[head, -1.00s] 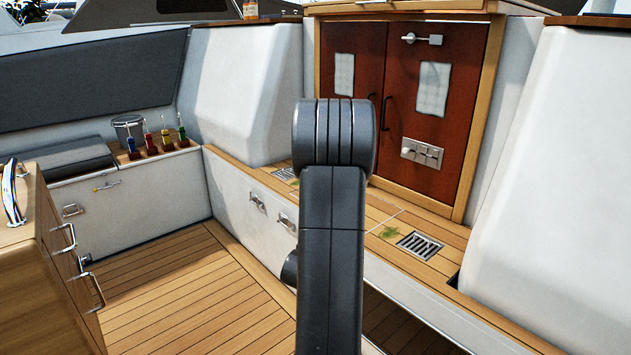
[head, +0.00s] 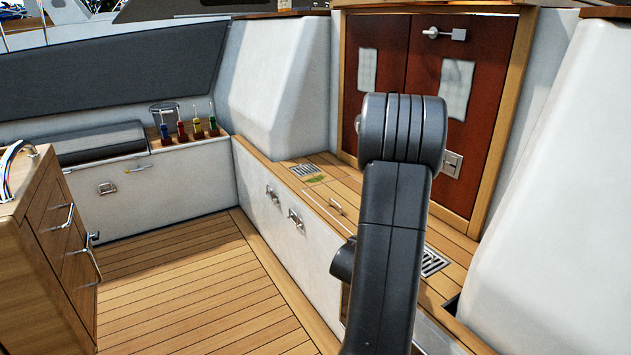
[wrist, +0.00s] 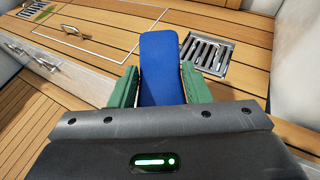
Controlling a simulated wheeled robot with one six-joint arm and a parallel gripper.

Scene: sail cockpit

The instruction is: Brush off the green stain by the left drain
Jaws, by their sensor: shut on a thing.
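The left drain (head: 305,169) is a metal grate in the wooden ledge, with a green stain (head: 316,179) just at its near right side. In the wrist view the left drain (wrist: 33,8) and green stain (wrist: 45,12) show at the top left corner. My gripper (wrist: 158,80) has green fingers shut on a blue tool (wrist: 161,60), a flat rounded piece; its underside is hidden. It is over the ledge near the right drain (wrist: 208,52), away from the left stain. My arm hides the gripper in the head view.
The right drain (head: 433,262) is partly behind my arm. A flush hatch (head: 338,206) lies between the drains. Red doors (head: 440,75) stand behind the ledge. A rack of coloured-handled tools (head: 190,130) is at the back left. The wooden floor (head: 200,290) is clear.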

